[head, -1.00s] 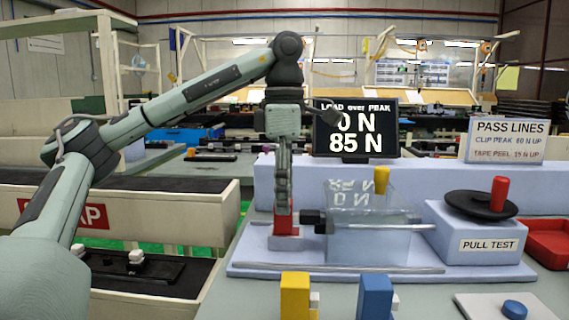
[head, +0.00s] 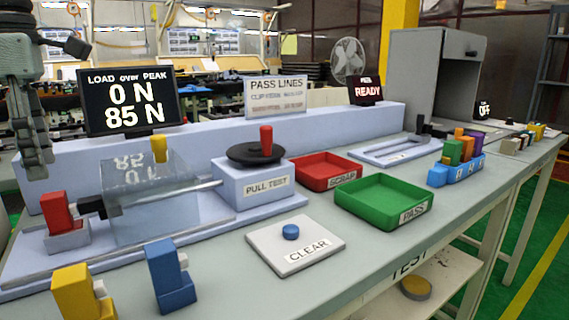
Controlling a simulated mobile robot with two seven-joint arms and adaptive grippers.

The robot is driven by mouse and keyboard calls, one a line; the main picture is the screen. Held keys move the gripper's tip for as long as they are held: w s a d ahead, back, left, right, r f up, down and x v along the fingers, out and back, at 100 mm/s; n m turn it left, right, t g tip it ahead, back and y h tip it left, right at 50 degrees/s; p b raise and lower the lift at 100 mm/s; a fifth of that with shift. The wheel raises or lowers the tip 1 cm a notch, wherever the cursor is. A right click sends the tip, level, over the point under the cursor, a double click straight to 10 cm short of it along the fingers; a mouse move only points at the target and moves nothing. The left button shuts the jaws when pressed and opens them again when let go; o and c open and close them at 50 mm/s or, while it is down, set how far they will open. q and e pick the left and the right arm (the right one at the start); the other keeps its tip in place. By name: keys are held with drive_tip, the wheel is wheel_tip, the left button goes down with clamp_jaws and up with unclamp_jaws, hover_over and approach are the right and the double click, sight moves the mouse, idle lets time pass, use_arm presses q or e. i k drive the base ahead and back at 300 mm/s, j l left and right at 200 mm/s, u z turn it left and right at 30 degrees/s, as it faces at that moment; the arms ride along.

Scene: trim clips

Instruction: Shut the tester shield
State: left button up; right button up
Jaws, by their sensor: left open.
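The tester shield (head: 150,215) is a clear box with a yellow knob (head: 159,149) on top. It stands over the middle of the tester's rod, on the pale tester base (head: 240,212). A red clip (head: 56,212) sits in a holder to the left of the shield, outside it. A dark jaw on the rod lies between the clip and the shield. My left gripper (head: 38,168) is open and empty, fingers down, at the left edge, above and slightly left of the red clip. It is apart from the yellow knob. My right gripper is not in view.
A crank with a red handle tops the PULL TEST box (head: 265,185). The display (head: 130,102) reads 0 N over 85 N. A yellow block (head: 80,295) and blue block (head: 170,277) stand in front. The CLEAR pad (head: 300,255), red tray (head: 314,170) and green tray (head: 381,205) lie right.

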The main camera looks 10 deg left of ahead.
sight(158, 143)
drive_tip(key=k, duration=1.45)
